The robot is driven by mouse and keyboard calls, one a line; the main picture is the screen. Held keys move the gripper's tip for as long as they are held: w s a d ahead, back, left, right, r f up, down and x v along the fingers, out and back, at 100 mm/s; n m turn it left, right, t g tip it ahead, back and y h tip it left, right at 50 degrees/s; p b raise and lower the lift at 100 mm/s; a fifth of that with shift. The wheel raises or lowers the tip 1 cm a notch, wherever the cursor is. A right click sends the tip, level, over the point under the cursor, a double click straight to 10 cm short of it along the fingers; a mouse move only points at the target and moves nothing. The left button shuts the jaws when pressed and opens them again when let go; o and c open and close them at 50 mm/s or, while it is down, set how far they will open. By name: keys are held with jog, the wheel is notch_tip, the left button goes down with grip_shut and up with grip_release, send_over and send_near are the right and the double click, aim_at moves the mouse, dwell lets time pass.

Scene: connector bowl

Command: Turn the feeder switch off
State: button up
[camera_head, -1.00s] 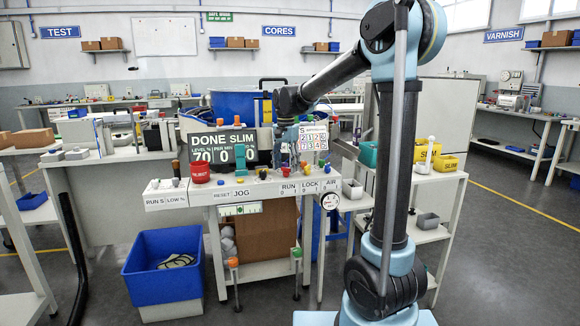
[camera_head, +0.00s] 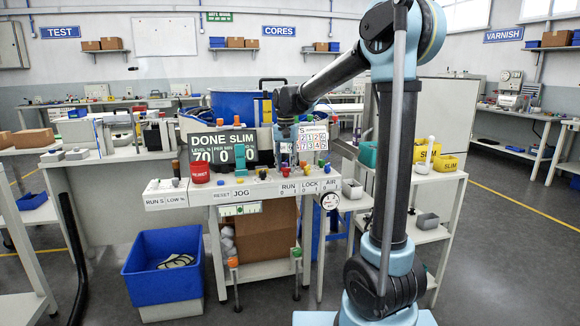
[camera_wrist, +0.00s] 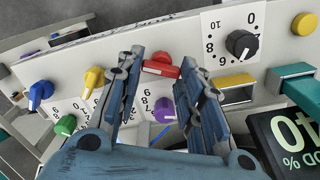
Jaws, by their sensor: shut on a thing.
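The wrist view shows a sloping light panel with coloured knobs. A red knob (camera_wrist: 162,66) on a short red-edged plate sits between my fingertips. My gripper (camera_wrist: 161,70) is shut on this red knob, with one finger on each side. The knob's label is not readable here, so I cannot tell whether it is the feeder switch. In the head view my gripper (camera_head: 285,150) points down at the back of the console (camera_head: 250,190), above the RUN label (camera_head: 289,188); its fingertips are too small to make out there.
A purple knob (camera_wrist: 165,110), yellow knob (camera_wrist: 94,77), blue knob (camera_wrist: 40,91) and black dial (camera_wrist: 240,43) stand close around my fingers. A red mushroom button (camera_head: 200,173) is at the console's left. A blue bin (camera_head: 165,262) stands on the floor in front.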

jog(key=n, duration=0.3)
jog(key=shift+n, duration=0.4)
jog(key=n, duration=0.3)
jog(key=shift+n, duration=0.3)
jog(key=n, duration=0.4)
jog(key=shift+n, duration=0.4)
jog(key=shift+o, duration=0.3)
jog(key=shift+w+n, duration=0.1)
jog(key=shift+n, duration=0.8)
jog(key=o, duration=0.9)
jog(key=shift+d, duration=0.1)
jog(key=shift+o, duration=0.5)
